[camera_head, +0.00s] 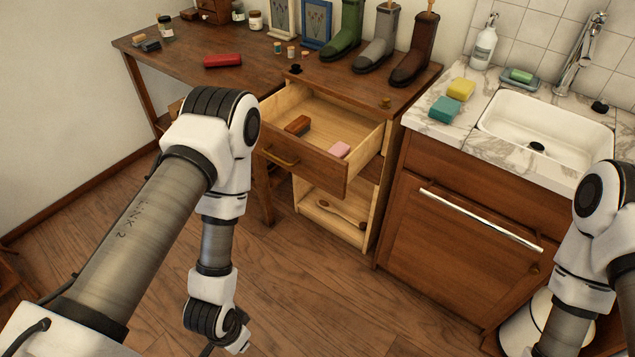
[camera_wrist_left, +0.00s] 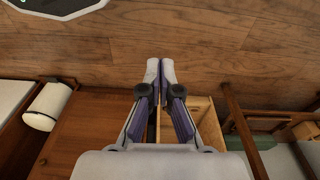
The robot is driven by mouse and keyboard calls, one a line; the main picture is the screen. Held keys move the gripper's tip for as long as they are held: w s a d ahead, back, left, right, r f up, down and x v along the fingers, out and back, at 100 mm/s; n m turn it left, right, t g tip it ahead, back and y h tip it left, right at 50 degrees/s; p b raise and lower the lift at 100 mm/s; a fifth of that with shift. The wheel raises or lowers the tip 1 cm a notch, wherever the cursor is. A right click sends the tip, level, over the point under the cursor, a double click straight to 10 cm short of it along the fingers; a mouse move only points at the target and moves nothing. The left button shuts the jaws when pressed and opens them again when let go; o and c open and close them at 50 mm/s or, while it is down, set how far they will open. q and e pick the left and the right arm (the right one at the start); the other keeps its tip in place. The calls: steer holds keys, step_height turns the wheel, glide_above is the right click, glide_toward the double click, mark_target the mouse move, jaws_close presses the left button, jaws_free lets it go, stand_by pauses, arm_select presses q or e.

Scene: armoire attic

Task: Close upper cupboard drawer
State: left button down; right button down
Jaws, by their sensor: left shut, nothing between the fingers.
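The upper drawer (camera_head: 333,168) of the wooden cupboard is pulled well out, with a brass handle (camera_head: 277,157) on its front. Inside lie a reddish-brown block (camera_head: 298,125) and a pink block (camera_head: 340,150). My left arm crosses in front of the drawer's left side, and its wrist hangs below and in front of the drawer front. My left gripper (camera_wrist_left: 160,72) is shut and empty in the left wrist view, over the wooden floor and apart from any handle. Light wood of the cupboard (camera_wrist_left: 208,118) shows beside its fingers. My right gripper is out of view; only its arm shows at the right edge.
Below the drawer, an open compartment holds a wooden-handled item (camera_head: 342,211). Boots (camera_head: 345,30) stand on the cupboard top. A sink cabinet (camera_head: 450,235) with a long bar handle (camera_head: 480,220) stands to the right. The floor (camera_head: 290,290) in front is clear.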

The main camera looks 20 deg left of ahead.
arm_select(q)
steer(key=w+d+m+t+h+b, duration=0.1)
steer(key=w+d+m+t, duration=0.2)
steer(key=w+m, duration=0.45)
steer(key=m+t+h+b, duration=0.5)
steer(key=m+t+b, duration=0.7)
steer(key=b, duration=0.8)
glide_toward(322, 174)
steer(key=shift+n+t, duration=0.45)
steer(key=shift+t, duration=0.05)
steer(key=x, duration=0.2)
steer(key=b+x, duration=0.1)
steer(key=x, duration=0.1)
steer(key=b+x, duration=0.1)
steer(key=x, duration=0.1)
steer(key=shift+w+d+f, duration=0.15)
steer(key=shift+d+f, duration=0.05)
steer(key=shift+f, duration=0.2)
steer(key=shift+w+d, duration=0.15)
steer(key=shift+w, duration=0.2)
